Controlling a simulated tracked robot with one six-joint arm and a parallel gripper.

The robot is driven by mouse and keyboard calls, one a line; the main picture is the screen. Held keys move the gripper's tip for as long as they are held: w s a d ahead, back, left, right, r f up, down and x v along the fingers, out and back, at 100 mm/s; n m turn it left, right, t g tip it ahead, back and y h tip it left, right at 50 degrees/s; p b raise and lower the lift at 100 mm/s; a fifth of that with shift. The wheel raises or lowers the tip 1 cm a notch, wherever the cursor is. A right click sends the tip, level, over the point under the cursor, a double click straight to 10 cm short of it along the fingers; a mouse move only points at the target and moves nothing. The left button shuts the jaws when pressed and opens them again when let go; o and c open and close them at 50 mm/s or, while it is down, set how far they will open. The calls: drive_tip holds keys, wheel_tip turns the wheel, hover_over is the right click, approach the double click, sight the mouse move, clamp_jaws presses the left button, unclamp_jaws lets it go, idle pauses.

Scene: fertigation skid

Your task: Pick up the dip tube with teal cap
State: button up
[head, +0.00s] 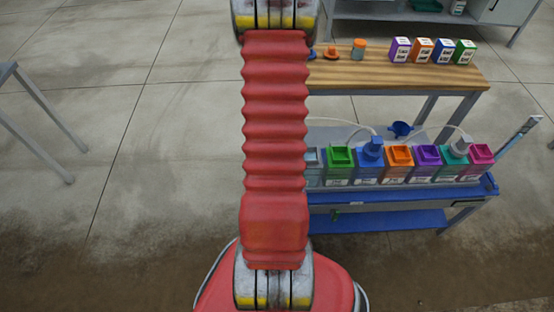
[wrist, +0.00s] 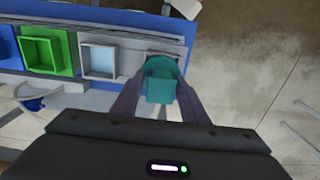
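The dip tube's teal cap (wrist: 161,86) shows in the wrist view, at the end of the row of containers. My gripper (wrist: 161,82) has one finger on each side of the cap. The gap between the fingertips is about as wide as the cap; whether they press on it cannot be told. The tube below the cap is hidden. In the head view my red arm covers this spot, and neither the gripper nor the cap shows there.
Beside the cap are a grey open container (wrist: 100,60) and a green one (wrist: 47,52). The row stands on a blue bench (head: 400,194). A wooden table (head: 395,75) behind holds small coloured boxes. A slanted rod (head: 516,134) rises at the bench's right end.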

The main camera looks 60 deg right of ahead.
clamp_jaws()
idle(0.5)
wheel_tip(320, 180, up, 18)
idle(0.7)
idle(0.4)
